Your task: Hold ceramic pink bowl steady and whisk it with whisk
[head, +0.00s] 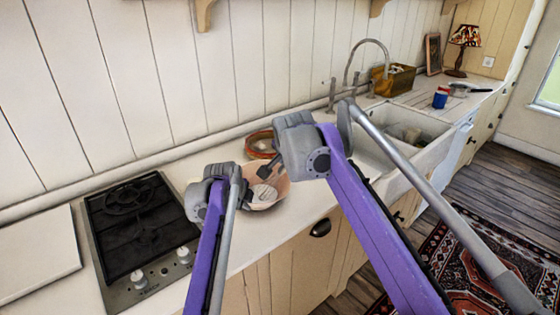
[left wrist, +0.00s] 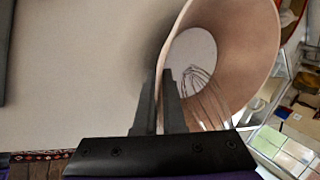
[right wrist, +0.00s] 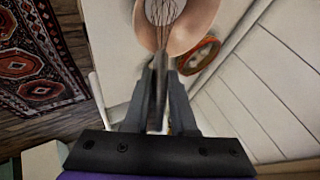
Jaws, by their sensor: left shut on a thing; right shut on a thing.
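The pink bowl (head: 273,197) stands on the white counter, partly hidden behind my grippers. My left gripper (head: 248,191) is shut on the bowl's wall at its rim. In the left wrist view, the left fingers (left wrist: 163,108) straddle the wall of the bowl (left wrist: 257,50). My right gripper (head: 266,168) is above the bowl, shut on the whisk. In the right wrist view, the right fingers (right wrist: 160,75) pinch the handle, and the wires of the whisk (right wrist: 163,12) point into the bowl (right wrist: 198,22). The whisk wires (left wrist: 198,82) also show inside the bowl in the left wrist view.
An orange-rimmed dish (head: 260,147) sits just behind the bowl. A black gas hob (head: 138,235) lies to the left. A white sink (head: 421,125) with a tap (head: 368,50) is to the right. The plank wall (head: 200,70) closes off the back.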

